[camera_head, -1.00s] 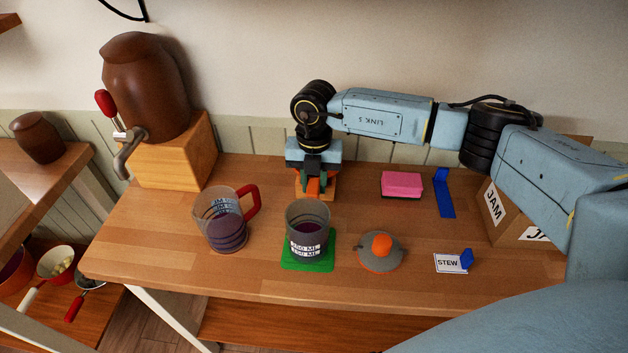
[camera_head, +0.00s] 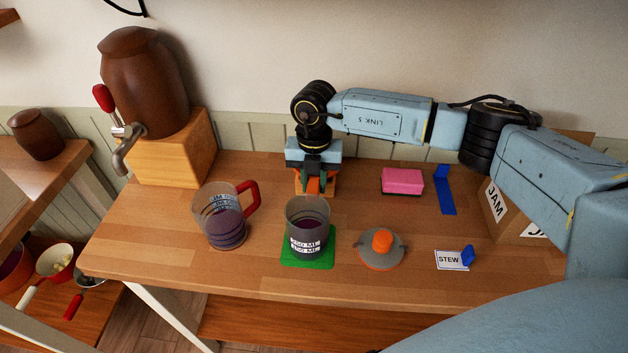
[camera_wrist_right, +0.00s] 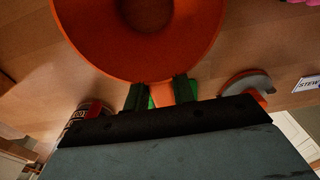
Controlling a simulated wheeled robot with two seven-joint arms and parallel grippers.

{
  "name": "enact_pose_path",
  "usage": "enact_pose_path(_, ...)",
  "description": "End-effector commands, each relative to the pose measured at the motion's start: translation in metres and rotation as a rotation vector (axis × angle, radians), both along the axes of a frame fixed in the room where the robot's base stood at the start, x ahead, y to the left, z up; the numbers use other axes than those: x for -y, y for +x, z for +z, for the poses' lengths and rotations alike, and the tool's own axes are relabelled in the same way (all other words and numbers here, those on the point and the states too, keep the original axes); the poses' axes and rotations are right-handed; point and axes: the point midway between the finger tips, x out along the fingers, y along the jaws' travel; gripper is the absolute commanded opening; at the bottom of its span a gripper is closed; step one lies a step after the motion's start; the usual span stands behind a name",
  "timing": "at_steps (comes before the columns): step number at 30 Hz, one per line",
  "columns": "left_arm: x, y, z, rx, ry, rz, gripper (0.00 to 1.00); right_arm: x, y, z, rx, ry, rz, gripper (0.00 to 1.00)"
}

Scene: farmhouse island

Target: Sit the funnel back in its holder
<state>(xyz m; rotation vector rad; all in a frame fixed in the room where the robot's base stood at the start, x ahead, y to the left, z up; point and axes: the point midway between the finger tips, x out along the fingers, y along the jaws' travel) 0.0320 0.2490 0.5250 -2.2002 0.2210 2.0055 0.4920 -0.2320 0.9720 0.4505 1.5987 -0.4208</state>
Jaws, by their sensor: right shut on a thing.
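The orange funnel (camera_wrist_right: 205,40) fills the top of the right wrist view, its wide round mouth and dark central hole facing the camera. My right gripper (camera_wrist_right: 160,93) is shut on the funnel's orange tab at the near rim. In the head view my right gripper (camera_head: 314,186) points down at the back of the table, behind the grey measuring cup. A tan-orange piece (camera_head: 299,187) shows around the fingers there; I cannot tell whether it is the holder or the funnel. The funnel's lower end and its seating are hidden. My left gripper is not in view.
A measuring cup (camera_head: 308,219) with purple contents stands on a green mat (camera_head: 308,261). A red-handled jug (camera_head: 222,222) is to its left. A grey-orange lid (camera_head: 381,250), pink block (camera_head: 402,181), blue piece (camera_head: 445,193) and STEW card (camera_head: 449,261) lie right. The front left is clear.

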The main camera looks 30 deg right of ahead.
Motion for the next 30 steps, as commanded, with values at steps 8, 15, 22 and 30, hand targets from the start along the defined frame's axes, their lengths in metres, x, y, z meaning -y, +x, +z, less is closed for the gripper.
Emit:
enact_pose_path(8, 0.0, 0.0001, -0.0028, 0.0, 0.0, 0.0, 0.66, -0.0002, -0.0012, -0.0059, -0.004, -0.001, 0.001, 0.03)
enact_pose_path(15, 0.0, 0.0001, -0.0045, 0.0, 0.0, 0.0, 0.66, -0.0002, -0.0021, -0.0098, -0.007, -0.002, 0.001, 0.0)
enact_pose_path(22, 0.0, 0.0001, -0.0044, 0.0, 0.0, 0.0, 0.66, -0.0002, -0.0026, -0.0107, -0.008, -0.002, 0.001, 0.0)
enact_pose_path(30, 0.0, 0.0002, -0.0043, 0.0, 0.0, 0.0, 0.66, -0.0001, -0.0017, -0.0091, -0.005, -0.001, 0.001, 0.5)
